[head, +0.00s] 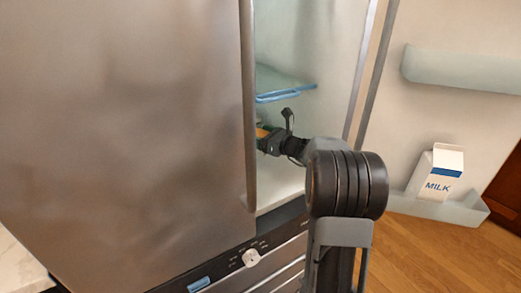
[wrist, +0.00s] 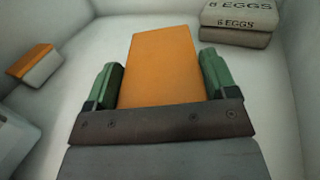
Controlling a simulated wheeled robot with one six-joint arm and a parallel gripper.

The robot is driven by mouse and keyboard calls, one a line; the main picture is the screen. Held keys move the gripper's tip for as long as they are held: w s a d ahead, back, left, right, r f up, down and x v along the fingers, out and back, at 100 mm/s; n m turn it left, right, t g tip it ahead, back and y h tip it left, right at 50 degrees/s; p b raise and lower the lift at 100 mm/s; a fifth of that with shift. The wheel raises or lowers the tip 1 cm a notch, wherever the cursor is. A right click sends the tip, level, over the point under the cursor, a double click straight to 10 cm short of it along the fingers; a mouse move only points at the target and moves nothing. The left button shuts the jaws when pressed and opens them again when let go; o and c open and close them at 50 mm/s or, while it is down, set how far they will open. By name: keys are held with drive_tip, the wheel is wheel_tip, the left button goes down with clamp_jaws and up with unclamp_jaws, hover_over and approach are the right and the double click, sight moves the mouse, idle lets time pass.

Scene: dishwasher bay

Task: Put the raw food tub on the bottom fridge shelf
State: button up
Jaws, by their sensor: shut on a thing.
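The raw food tub seems to be the orange-topped box (wrist: 160,62) between my green fingers in the wrist view. My gripper (wrist: 160,78) is shut on it. A sliver of orange (head: 261,132) shows at my gripper's end in the head view; the rest is hidden behind a steel panel. My gripper is inside the fridge, below a blue-edged glass shelf (head: 286,94) and above the pale fridge floor (head: 284,187). I cannot tell whether the tub touches the surface beneath it.
Stacked egg boxes (wrist: 238,22) stand at the back right in the wrist view. A small orange-and-white box (wrist: 36,64) is at the left. The steel panel (head: 125,120) borders the opening's left. The open door (head: 425,115) holds a milk carton (head: 441,172).

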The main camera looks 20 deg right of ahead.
drive_tip(key=shift+w+f+b, duration=0.2)
drive_tip(key=shift+f+b, duration=0.7)
drive_tip(key=shift+f, duration=1.5)
drive_tip(key=shift+f, duration=0.2)
drive_tip(key=o, duration=1.1)
drive_tip(key=shift+r, duration=0.2)
drive_tip(key=shift+s+d, duration=0.15)
drive_tip(key=shift+s, duration=0.05)
drive_tip(key=p+v, duration=0.2)
drive_tip(key=v, duration=0.9)
drive_tip(key=shift+s, duration=0.3)
drive_tip(key=shift+r, duration=0.1)
